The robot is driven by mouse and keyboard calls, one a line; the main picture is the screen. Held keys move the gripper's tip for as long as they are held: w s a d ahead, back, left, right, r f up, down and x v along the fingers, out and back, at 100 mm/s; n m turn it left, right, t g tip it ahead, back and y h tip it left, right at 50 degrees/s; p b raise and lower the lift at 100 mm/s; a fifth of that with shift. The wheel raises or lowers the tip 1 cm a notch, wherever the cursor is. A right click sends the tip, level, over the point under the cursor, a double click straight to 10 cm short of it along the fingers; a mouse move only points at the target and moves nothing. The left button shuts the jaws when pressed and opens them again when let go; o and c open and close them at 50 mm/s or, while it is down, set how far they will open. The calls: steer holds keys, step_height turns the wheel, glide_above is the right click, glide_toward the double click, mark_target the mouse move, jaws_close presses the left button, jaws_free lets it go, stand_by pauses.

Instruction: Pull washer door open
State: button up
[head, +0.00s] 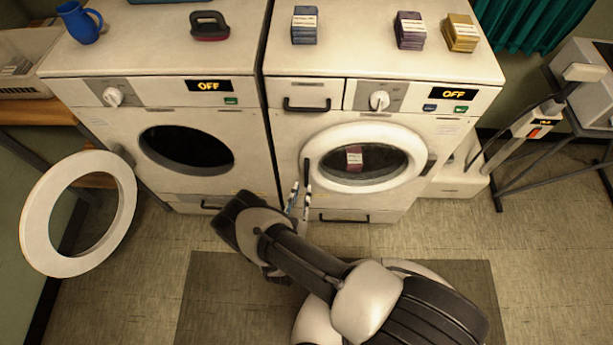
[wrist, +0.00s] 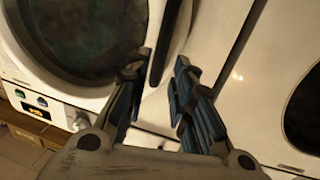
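The washer is the right-hand white machine, with a drawer at its top left. Its round door (head: 395,178) is shut, with a white ring and dark glass; it also shows at the left of the wrist view (wrist: 163,18). The black upright door handle (head: 307,168) is on the ring's left side. In the wrist view the handle (wrist: 160,52) shows between and just beyond the fingertips. My gripper (head: 300,190) is open in front of the handle; its fingers (wrist: 158,72) stand apart. I cannot tell whether the left finger touches the handle.
A second white machine (head: 170,115) stands at left, its round door (head: 38,218) swung wide open. Both displays read OFF. A blue jug (head: 80,22), a brush (head: 209,26) and small stacked packs (head: 410,31) sit on top. The floor (head: 150,270) in front is clear around a dark mat (head: 215,300).

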mark_target(306, 178)
steer(key=b+x, duration=0.1)
steer(key=x, duration=0.6)
steer(key=shift+c, duration=0.5)
jaws_close()
